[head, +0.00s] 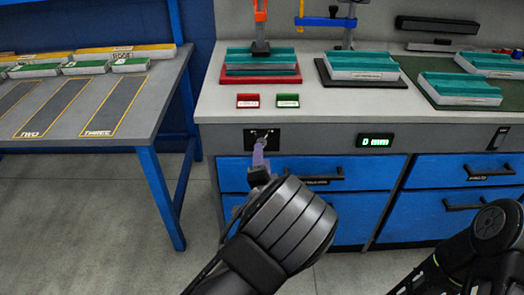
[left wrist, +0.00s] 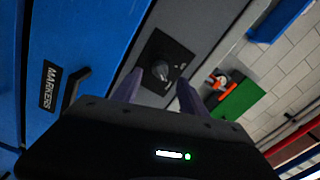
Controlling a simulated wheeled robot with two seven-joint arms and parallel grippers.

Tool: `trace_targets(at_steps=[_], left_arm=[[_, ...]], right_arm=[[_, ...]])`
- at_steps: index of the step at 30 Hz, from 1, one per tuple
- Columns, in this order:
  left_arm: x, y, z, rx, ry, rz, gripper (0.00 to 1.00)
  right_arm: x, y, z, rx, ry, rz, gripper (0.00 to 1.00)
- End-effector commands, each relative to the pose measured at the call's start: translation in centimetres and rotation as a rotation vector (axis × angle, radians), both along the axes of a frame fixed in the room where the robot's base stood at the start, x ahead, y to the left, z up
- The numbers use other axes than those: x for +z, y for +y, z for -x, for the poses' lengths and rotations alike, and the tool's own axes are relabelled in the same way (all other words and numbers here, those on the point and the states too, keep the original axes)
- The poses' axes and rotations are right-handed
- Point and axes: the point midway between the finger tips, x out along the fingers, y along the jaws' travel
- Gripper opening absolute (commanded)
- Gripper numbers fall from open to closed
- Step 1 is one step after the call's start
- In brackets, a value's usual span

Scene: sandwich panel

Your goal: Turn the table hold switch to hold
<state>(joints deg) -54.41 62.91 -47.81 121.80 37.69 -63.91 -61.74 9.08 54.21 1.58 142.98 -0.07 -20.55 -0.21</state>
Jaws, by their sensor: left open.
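The table hold switch is a dark knob on a black plate (head: 276,133) set in the front face of the workbench. In the left wrist view the knob (left wrist: 162,71) shows on its plate, with small markings too small to read. My left gripper (head: 260,154) is just in front of the switch in the head view and partly covers it. In the left wrist view my left gripper (left wrist: 158,94) has its two purple fingers apart, with the knob beyond and between their tips. No contact is visible. My right gripper is out of view; only part of my right arm shows at lower right.
Blue drawers (head: 343,165) with dark handles lie below the switch. A display (head: 376,141) reading 0 mm is to its right. A side table (head: 60,140) stands at left.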

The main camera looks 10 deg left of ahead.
Motion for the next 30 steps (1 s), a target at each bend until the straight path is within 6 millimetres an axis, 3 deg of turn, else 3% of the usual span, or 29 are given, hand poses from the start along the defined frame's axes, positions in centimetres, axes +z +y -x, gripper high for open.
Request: trace_targets(at_steps=[7,23,26,30], left_arm=[[0.0,-0.8,2.8,-0.001,-0.001,0.001,0.50],[-0.1,-0.7,3.0,0.001,0.003,0.003,0.50],[-1.0,-0.3,3.3,0.005,0.032,0.027,0.50],[-4.9,1.1,4.5,0.026,0.153,0.131,0.50]], right_arm=[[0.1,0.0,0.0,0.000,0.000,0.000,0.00],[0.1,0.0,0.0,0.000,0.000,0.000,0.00],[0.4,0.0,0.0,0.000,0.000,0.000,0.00],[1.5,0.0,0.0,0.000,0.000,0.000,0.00]])
